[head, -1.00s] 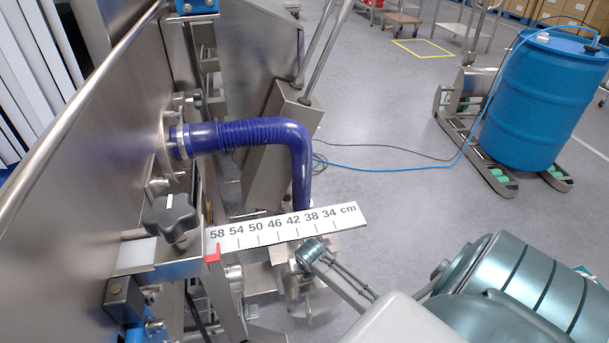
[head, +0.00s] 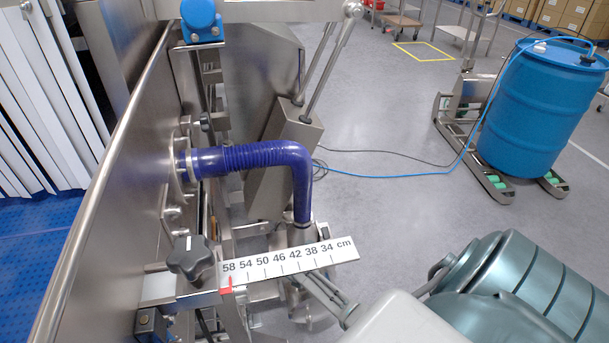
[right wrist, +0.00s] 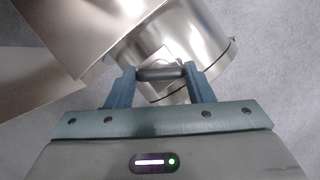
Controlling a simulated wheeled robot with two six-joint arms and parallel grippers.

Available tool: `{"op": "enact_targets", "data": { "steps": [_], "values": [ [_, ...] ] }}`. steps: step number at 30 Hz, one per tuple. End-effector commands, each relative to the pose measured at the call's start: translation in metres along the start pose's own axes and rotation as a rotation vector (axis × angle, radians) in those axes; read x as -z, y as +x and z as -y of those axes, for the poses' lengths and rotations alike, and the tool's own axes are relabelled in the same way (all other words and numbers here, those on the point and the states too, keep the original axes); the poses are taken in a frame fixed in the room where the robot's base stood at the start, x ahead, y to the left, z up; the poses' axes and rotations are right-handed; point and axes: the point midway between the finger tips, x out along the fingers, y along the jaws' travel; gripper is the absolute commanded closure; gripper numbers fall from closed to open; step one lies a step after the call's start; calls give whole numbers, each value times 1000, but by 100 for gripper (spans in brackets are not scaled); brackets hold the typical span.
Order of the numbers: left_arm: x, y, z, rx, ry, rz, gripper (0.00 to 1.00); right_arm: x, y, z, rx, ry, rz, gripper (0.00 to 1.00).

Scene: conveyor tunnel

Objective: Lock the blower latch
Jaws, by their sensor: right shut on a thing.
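In the right wrist view my right gripper (right wrist: 160,80) has its two blue-grey fingers around a short dark bar (right wrist: 172,73), which looks like the latch handle. The bar lies across the gap between the fingertips, in front of a shiny steel cylindrical housing (right wrist: 202,45). In the head view the wrist end of my right arm reaches in from the lower right, and its tip is hidden under the white centimetre scale (head: 290,263). The latch itself is hidden there. My left gripper is not in view.
A purple hose (head: 245,160) bends down from the steel panel (head: 110,200) to a fitting behind the scale. A black star knob (head: 188,258) stands at the scale's left end. A blue drum (head: 540,110) stands far right.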

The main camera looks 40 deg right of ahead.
Motion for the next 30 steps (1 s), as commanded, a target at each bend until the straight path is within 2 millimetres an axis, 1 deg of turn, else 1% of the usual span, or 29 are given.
{"op": "enact_targets", "data": {
  "steps": [1,6,9,15,22,30],
  "values": [
    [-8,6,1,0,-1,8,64,-1,-4,-1,18,40,-2,76],
    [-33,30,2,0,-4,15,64,-1,-3,-2,80,188,-1,76],
    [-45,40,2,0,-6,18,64,-1,-2,-2,117,276,-2,76],
    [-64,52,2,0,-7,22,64,-1,-1,-4,190,451,-1,76],
    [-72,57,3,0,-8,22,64,-2,0,-5,268,642,0,76],
    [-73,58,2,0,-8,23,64,-2,1,-5,338,815,-1,76]
  ]
}}
